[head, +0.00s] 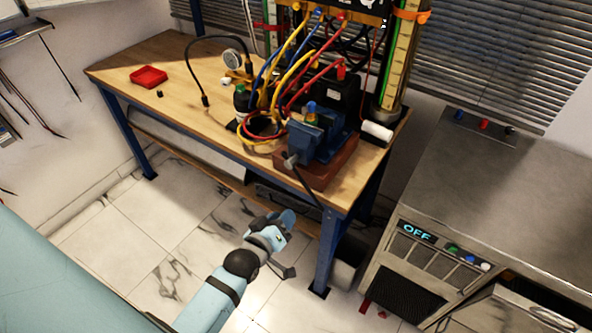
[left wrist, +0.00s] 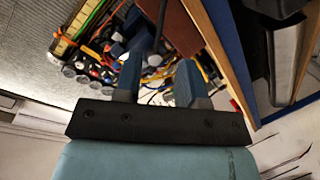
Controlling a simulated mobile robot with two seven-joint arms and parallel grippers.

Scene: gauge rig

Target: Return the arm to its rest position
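My left arm (head: 215,298), light blue with dark joints, reaches up from the bottom of the head view. Its left gripper (head: 284,240) is over the tiled floor, in front of the workbench's front edge and apart from it. In the left wrist view the two blue-grey fingers of this gripper (left wrist: 160,78) stand apart with nothing held between them. My right gripper is in neither view.
The wooden workbench (head: 185,108) carries a blue vise (head: 318,140), coiled hoses (head: 262,140), a dial gauge (head: 232,58) and a red tray (head: 148,77). A metal cabinet (head: 480,190) with an OFF display stands right. Open floor (head: 160,225) lies left of the arm.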

